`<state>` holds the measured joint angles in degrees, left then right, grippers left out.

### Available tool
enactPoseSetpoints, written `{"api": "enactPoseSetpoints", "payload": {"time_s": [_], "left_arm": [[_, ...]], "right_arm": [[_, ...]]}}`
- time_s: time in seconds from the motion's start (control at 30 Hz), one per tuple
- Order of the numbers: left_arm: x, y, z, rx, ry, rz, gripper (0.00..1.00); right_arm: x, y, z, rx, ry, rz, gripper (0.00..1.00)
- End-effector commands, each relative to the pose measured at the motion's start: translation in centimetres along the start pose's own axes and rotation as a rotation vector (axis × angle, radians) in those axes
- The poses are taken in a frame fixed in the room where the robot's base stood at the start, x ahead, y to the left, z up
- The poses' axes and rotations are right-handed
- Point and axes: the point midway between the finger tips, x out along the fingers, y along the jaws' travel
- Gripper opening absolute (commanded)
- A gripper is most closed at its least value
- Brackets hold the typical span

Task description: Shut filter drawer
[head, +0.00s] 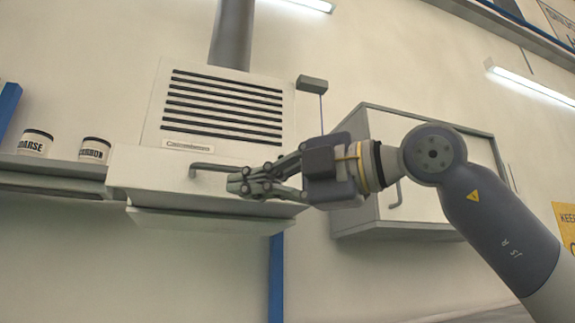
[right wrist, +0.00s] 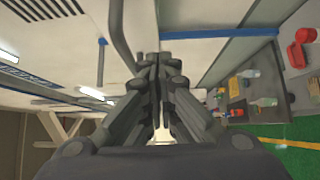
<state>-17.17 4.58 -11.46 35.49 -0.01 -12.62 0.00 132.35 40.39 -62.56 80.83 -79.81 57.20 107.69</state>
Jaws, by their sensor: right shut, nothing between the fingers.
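The filter drawer (head: 145,172) is a pale box front below a louvred vent panel (head: 222,105) in the head view. It juts out from the wall; how far it stands open I cannot tell. Its grey bar handle (head: 213,167) is partly hidden by my right gripper (head: 238,186), which is shut and empty across the drawer front. In the right wrist view the shut fingertips (right wrist: 157,62) are beside a dark curved bar (right wrist: 118,32), which looks like the handle. Whether they touch it I cannot tell. My left gripper is not in view.
A shelf (head: 55,168) with two labelled tins (head: 35,142) (head: 94,150) is left of the drawer. A white cabinet (head: 385,125) hangs on the right behind my right arm. A grey duct (head: 232,35) rises above the vent. In the right wrist view several small items lie on a grey surface (right wrist: 285,85).

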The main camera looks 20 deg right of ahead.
Motion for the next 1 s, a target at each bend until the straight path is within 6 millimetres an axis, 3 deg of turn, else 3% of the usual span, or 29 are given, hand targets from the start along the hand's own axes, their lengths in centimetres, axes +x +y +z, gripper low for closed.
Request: {"api": "enactPoseSetpoints", "payload": {"time_s": [0.03,0.23,0.8,1.0], "left_arm": [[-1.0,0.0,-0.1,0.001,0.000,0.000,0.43],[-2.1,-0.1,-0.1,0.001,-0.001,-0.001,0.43],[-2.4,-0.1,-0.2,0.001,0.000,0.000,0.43],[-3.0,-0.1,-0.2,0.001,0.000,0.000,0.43]], "right_arm": [[0.6,0.4,0.8,0.003,-0.002,-0.002,0.00],[2.1,0.3,2.3,0.002,-0.001,0.000,0.00],[2.7,0.0,2.9,0.001,0.000,0.001,0.00],[4.0,0.1,4.2,0.004,0.000,-0.001,0.00]]}}
